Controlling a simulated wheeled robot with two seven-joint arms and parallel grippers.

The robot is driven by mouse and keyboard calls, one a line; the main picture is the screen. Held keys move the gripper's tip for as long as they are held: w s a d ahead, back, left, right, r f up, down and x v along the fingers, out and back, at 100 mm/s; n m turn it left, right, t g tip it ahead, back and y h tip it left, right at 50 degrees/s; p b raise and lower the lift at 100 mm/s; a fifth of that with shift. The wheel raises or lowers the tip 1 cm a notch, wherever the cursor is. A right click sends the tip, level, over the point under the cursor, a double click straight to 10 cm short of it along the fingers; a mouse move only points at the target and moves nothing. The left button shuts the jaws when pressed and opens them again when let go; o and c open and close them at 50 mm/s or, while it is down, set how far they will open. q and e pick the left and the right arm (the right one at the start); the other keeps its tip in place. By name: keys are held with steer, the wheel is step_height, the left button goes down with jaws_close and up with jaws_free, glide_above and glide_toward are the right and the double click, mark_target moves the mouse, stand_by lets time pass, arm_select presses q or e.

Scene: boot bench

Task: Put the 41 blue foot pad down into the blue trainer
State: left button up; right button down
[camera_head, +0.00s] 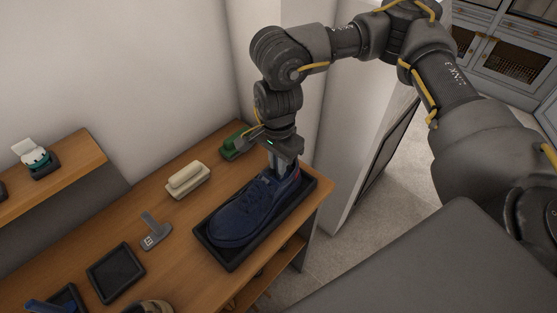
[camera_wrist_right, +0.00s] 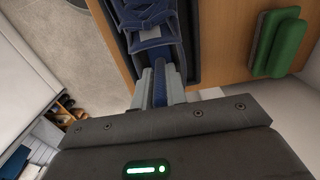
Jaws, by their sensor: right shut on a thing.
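The blue trainer (camera_head: 243,212) sits in a black tray (camera_head: 228,262) at the right end of the bench, toe toward the lower left. Its laces and tongue show in the right wrist view (camera_wrist_right: 150,28). My right gripper (camera_head: 276,162) points down at the trainer's opening by the heel. In the wrist view its fingers (camera_wrist_right: 159,86) are shut on a narrow blue piece, which looks like the blue foot pad (camera_wrist_right: 159,84). Most of the pad is hidden by the fingers and the trainer, and its number cannot be read. My left gripper is not in view.
Another blue item (camera_head: 42,306) is at the lower left. A cream brush (camera_head: 187,181) and a green brush (camera_head: 233,145) lie behind, near the wall.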

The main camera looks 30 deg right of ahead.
steer(key=shift+f, duration=0.15)
steer(key=c, duration=1.3)
jaws_free()
steer(key=shift+c, duration=0.2)
step_height(320, 180, up, 9)
steer(key=p, duration=0.7)
steer(key=shift+s+d, duration=0.1)
